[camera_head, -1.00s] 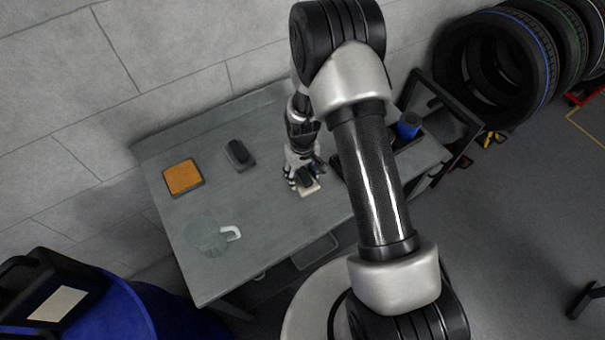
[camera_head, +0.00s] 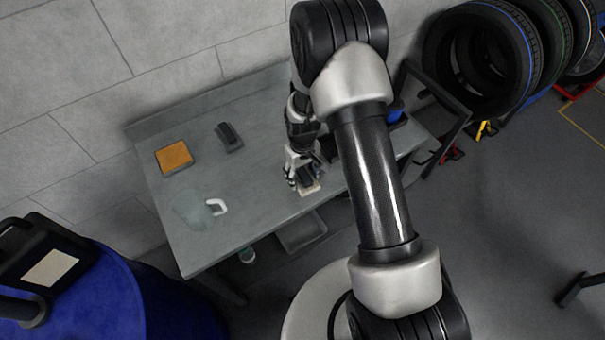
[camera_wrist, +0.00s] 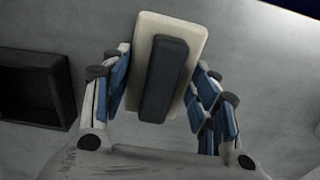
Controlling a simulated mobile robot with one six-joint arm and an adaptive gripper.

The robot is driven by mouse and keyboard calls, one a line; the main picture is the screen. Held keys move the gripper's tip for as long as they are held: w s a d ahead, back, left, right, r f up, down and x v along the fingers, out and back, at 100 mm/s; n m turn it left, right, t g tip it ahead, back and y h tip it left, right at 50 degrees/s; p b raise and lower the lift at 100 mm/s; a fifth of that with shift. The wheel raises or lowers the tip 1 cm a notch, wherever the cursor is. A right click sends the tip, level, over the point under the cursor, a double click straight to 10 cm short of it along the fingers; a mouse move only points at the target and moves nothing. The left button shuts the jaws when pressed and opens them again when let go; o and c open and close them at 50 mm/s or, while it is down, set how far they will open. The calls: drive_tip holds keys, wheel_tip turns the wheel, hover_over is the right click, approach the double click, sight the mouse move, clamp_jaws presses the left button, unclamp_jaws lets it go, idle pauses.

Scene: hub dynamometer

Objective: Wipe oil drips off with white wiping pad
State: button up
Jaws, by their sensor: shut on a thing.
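The white wiping pad is a cream slab with a dark grip block, in the wrist view (camera_wrist: 170,24). My gripper (camera_wrist: 164,78) is shut on it, with a finger on each side of the dark block. In the head view my gripper (camera_head: 304,172) and the pad (camera_head: 309,190) are over the front part of the grey table (camera_head: 260,160). I cannot tell whether the pad touches the tabletop. I cannot make out any oil drips.
An orange-topped block (camera_head: 174,157) and a dark block (camera_head: 229,137) lie at the table's back left. A clear vessel with a white handle (camera_head: 216,206) stands at front left. A blue cylinder (camera_head: 394,113) is at right. A blue drum (camera_head: 150,300) stands lower left, tyres (camera_head: 480,60) upper right.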

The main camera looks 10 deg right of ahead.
wheel_tip(320, 180, up, 3)
drive_tip(key=shift+s+f+p, duration=0.1)
drive_tip(key=shift+p, duration=0.5)
drive_tip(key=shift+r+p, duration=0.5)
drive_tip(key=shift+r, duration=0.15)
drive_tip(key=shift+r+p, duration=1.2)
drive_tip(key=shift+r, duration=0.9)
